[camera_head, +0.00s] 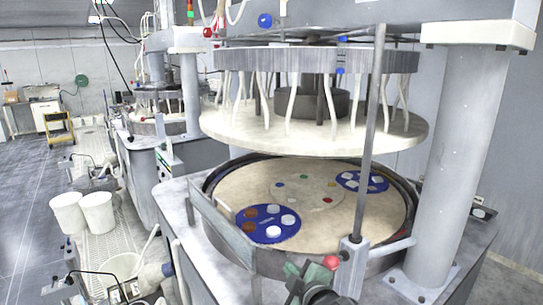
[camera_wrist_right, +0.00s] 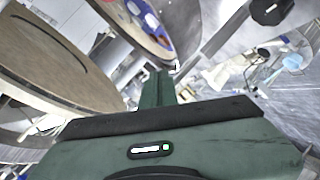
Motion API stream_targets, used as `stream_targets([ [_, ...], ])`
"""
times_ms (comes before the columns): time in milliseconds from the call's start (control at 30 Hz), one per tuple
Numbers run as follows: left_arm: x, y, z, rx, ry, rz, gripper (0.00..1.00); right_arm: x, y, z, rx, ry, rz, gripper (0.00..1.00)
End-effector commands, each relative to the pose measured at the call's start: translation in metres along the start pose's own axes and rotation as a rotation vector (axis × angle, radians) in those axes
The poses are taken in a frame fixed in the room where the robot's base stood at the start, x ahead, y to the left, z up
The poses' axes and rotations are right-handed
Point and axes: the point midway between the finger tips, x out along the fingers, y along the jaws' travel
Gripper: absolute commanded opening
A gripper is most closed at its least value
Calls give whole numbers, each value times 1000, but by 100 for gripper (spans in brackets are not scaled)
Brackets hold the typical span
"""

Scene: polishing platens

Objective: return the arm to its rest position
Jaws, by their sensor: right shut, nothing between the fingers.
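My right gripper (camera_head: 300,272) is at the bottom middle of the head view, in front of the near rim of the polishing machine. It is green-grey, and its dark wrist is cut off by the lower edge. In the right wrist view the green fingers (camera_wrist_right: 165,88) are together, with nothing between them. The gripper is apart from the blue carrier (camera_head: 268,228) on the lower platen (camera_head: 335,215). My left gripper does not show.
A vertical rod (camera_head: 370,140) with a red ball (camera_head: 331,262) at its foot stands close to my right gripper. The raised upper plate (camera_head: 320,137) hangs above the platen. A second blue carrier (camera_head: 361,181) lies farther back. White buckets (camera_head: 97,212) stand left.

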Motion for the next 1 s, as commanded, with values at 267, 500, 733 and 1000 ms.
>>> stream_targets([
  [267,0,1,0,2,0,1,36,-80,-109,98,413,-265,-194,0],
  [500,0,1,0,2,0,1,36,-174,-181,163,710,-540,-296,0],
  [733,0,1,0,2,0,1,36,-247,-219,195,877,-742,-333,0],
  [1000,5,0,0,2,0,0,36,-301,-250,219,990,-912,-347,0],
])
